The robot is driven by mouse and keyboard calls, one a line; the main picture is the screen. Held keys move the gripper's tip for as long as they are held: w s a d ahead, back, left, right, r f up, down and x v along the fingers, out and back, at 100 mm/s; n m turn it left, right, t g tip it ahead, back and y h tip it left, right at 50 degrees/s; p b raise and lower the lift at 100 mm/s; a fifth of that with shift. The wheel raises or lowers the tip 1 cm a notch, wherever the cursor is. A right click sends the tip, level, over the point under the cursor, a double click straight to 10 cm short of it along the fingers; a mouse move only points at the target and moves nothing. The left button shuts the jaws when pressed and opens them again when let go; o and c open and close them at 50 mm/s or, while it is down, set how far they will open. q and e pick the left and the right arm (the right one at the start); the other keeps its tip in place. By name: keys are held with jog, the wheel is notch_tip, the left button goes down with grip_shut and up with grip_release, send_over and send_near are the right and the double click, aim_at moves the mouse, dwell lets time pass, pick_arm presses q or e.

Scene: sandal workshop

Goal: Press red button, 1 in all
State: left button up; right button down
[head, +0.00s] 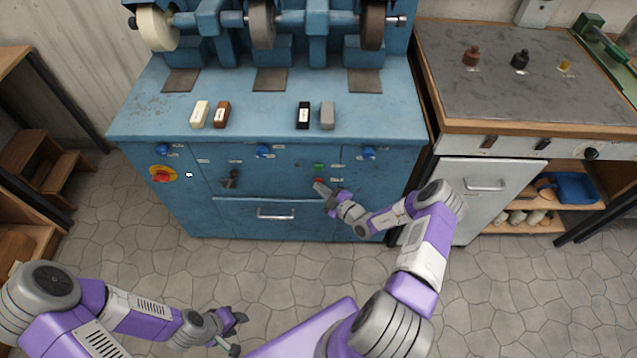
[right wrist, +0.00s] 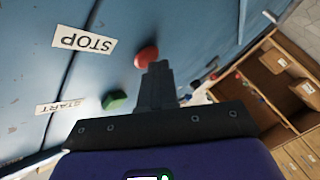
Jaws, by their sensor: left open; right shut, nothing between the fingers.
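The round red button (right wrist: 146,56) is on the blue machine front, beside a STOP label (right wrist: 84,39) in the right wrist view. In the head view the red button (head: 318,181) shows just above my right gripper (head: 322,187), partly hidden by it. A green button (right wrist: 114,100) is near the START label; it also shows in the head view (head: 319,167). My right gripper is shut and empty; its fingertips (right wrist: 158,66) are right at the red button's edge. I cannot tell whether they touch it. My left gripper (head: 238,332) is open and empty, low over the floor.
A red knob on a yellow plate (head: 162,174) is at the left of the blue machine (head: 270,170). Several blocks, such as a black one (head: 303,115), lie on its top. A drawer handle (head: 275,215) is below the panel. A workbench (head: 500,80) stands at right.

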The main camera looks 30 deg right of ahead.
dwell(0.4)
jog(key=shift+s+a+p, duration=0.4)
jog(key=shift+s+p, duration=0.1)
jog(key=shift+s, duration=0.2)
jog(key=s+a, duration=0.1)
jog(key=s+p, duration=0.1)
jog(key=s, duration=0.1)
jog(key=s+a+p, duration=0.1)
jog(key=shift+s+a, duration=0.15)
jog(key=shift+a, duration=0.2)
dwell(0.6)
